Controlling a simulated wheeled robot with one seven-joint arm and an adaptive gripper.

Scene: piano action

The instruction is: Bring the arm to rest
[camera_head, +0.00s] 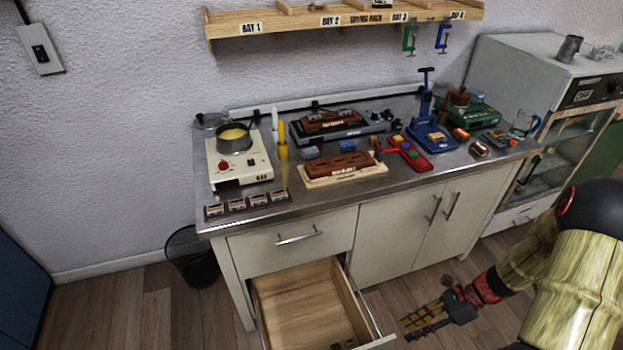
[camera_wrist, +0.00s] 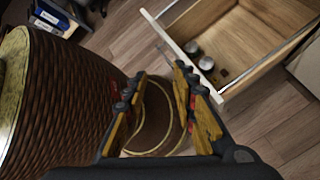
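My gripper (camera_head: 406,326) is at the lower right of the head view, low in front of the cabinet and to the right of the open drawer (camera_head: 300,305). Its yellow-and-black fingers point left in that view. In the wrist view my gripper (camera_wrist: 162,76) has its two fingers spread apart, and I see nothing held between them. Curved tan bands show beyond the fingers; I cannot tell what they belong to. The arm is bent, with my yellow links at the right of the head view.
The pulled-out drawer also shows in the wrist view (camera_wrist: 255,40), with small round items near its front. A large woven basket (camera_wrist: 70,95) stands close at left there. The worktop (camera_head: 300,206) is crowded with tools. A dark bin (camera_head: 190,258) stands left of the cabinet.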

